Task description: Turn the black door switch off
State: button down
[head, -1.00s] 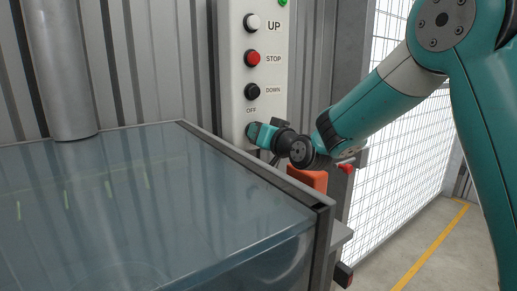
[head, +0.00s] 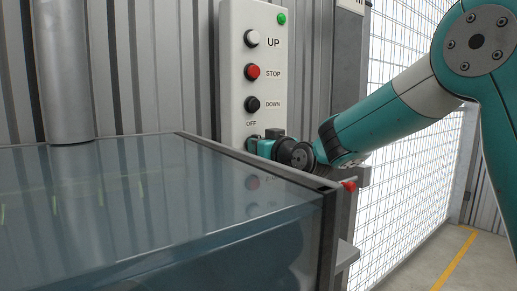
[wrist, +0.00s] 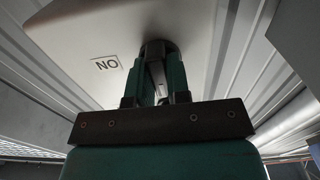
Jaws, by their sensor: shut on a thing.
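The black door switch (wrist: 158,46) shows in the wrist view as a round dark knob on the pale panel, with a boxed ON label upside down to its left. My gripper (wrist: 158,68) is shut on the switch, one finger on each side. In the head view my gripper (head: 254,147) is against the panel just below the OFF label, and it hides most of the switch. How far the knob is turned cannot be told.
The control panel (head: 237,85) carries a white UP button (head: 252,38), a red STOP button (head: 252,72), a black DOWN button (head: 252,104) and a green light (head: 281,19). A glassy box (head: 150,210) stands close in front. A mesh fence (head: 400,200) is at right.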

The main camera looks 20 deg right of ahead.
jog(key=c, duration=1.1)
grip_release()
jog(key=b+v, duration=0.2)
jog(key=v, duration=1.5)
jog(key=shift+s, duration=0.2)
